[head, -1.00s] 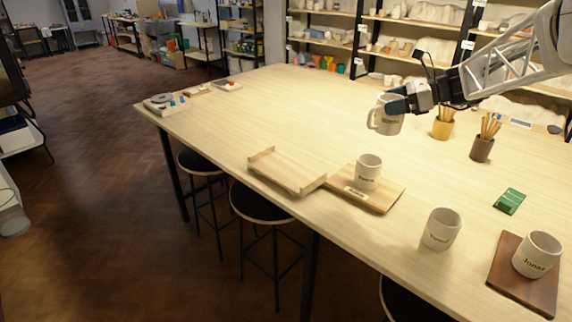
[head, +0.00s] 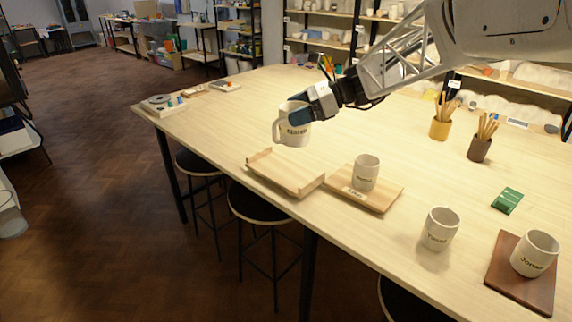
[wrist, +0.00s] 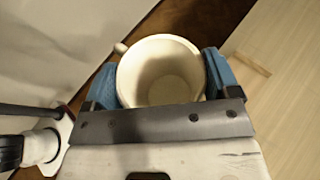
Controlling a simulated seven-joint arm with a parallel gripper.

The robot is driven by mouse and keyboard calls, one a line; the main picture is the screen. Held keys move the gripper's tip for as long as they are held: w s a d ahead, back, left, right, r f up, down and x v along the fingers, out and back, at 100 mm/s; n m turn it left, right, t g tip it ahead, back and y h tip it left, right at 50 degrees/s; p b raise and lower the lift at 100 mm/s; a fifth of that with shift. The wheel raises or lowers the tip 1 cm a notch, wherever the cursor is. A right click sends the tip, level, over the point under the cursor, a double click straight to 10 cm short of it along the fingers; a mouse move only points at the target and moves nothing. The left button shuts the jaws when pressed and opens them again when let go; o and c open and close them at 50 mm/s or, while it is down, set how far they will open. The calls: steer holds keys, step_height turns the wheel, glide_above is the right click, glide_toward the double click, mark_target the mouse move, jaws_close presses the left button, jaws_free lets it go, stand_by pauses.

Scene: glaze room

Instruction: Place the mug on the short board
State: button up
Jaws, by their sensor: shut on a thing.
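My gripper (head: 300,117) is shut on a pale mug (head: 293,132) with dark lettering on its side. It holds the mug upright in the air, above and behind the tray-like board as the head view shows it. In the wrist view the mug (wrist: 160,72) sits between the two blue fingers, its open top showing an empty inside. Three boards are in view: a pale empty one with raised ends (head: 286,174), a flat pale one with a label (head: 385,196), and a dark brown one (head: 508,276). I cannot tell which is the short board.
A mug (head: 365,172) stands on the flat pale board, and another (head: 535,252) on the dark board. A third mug (head: 440,228) stands on the bare table between them. A green packet (head: 507,200) and two brush pots (head: 440,127) (head: 480,148) lie farther right and back.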

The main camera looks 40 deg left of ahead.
step_height(320, 180, down, 15)
steer(key=shift+a, duration=0.1)
stand_by(0.4)
steer(key=w+a+f, duration=0.1)
steer(key=w+a, duration=0.8)
steer(key=a, duration=0.3)
steer(key=shift+w+a+f, duration=0.15)
steer(key=shift+w+a, duration=0.15)
steer(key=shift+a, duration=0.05)
steer(key=shift+f, duration=0.1)
steer(key=shift+f, duration=1.7)
steer(key=shift+f, duration=0.1)
steer(key=o, duration=0.9)
steer(key=shift+o, duration=0.2)
